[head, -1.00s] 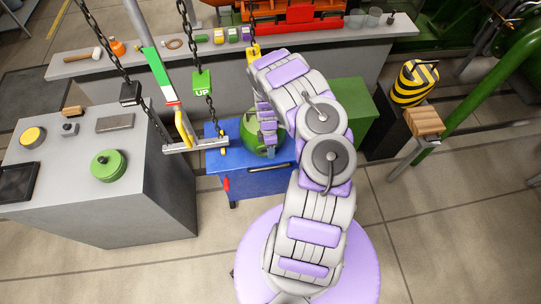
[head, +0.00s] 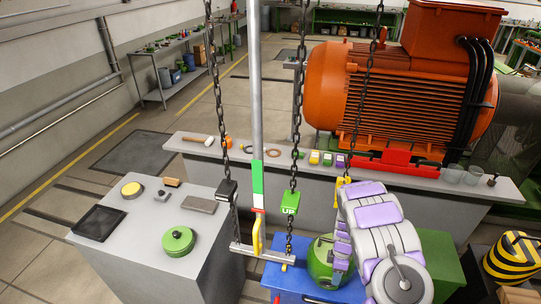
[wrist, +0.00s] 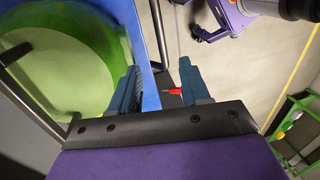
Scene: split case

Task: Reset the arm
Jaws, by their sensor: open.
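My arm (head: 385,240) reaches over the blue cart (head: 290,277) in the head view. My gripper (head: 342,250) is beside the green round case (head: 320,262), which sits on top of the cart. In the wrist view my gripper (wrist: 160,86) is open, its two dark blue fingers apart with nothing held. The green case (wrist: 62,70) fills the left of that view. A small red piece (wrist: 174,91) shows in the gap, beyond the fingers.
Chains with a green "UP" block (head: 290,202) and a crossbar (head: 262,253) hang left of my arm. A grey bench (head: 150,215) stands at left with a green round part (head: 178,241). A long grey shelf (head: 250,172) and orange motor (head: 395,100) are behind.

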